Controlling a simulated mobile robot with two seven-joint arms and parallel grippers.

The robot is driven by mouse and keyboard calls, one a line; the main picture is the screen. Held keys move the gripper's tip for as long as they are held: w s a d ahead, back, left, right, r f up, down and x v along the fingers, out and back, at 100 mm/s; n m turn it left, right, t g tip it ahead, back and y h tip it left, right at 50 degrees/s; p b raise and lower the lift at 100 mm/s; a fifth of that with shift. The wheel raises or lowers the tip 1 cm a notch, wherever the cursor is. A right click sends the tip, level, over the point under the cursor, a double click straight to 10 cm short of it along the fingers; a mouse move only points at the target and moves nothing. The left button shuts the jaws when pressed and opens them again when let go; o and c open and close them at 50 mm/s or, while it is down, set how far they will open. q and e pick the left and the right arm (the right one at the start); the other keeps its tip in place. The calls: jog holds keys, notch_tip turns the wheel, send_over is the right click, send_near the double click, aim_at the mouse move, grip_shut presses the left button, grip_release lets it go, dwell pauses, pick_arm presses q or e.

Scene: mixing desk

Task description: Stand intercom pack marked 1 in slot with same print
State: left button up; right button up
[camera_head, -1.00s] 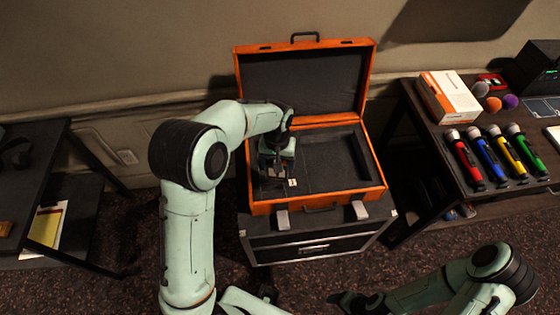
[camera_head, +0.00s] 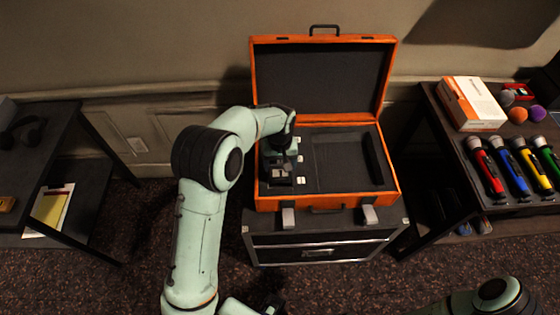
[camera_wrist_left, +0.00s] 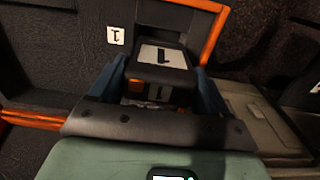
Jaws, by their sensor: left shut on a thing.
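My left gripper (camera_head: 279,172) is over the left part of an open orange case (camera_head: 393,168). In the left wrist view its blue fingers are shut on a dark pack (camera_wrist_left: 180,74) with a white label printed 1. A white tag printed 1 (camera_wrist_left: 116,34) shows on the dark case lining beside the pack. In the head view small white tags (camera_head: 300,158) (camera_head: 300,181) run along the left compartment, their print too small to read. The gripper hides much of that compartment. I cannot tell whether the pack touches the slot. My right gripper is out of view.
The case stands on a black drawer unit (camera_head: 318,242), its raised lid (camera_head: 319,78) behind. A right-hand table holds a white and orange box (camera_head: 473,103) and colored microphones (camera_head: 487,168). A dark shelf (camera_head: 45,150) stands at left.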

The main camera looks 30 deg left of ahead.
aim_at(280, 177)
pick_arm(q)
jog(key=shift+f+b, duration=2.45)
jog(key=shift+f, duration=1.4)
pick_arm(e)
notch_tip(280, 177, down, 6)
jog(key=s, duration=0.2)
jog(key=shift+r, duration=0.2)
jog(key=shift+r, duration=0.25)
pick_arm(q)
jog(key=shift+f, duration=0.3)
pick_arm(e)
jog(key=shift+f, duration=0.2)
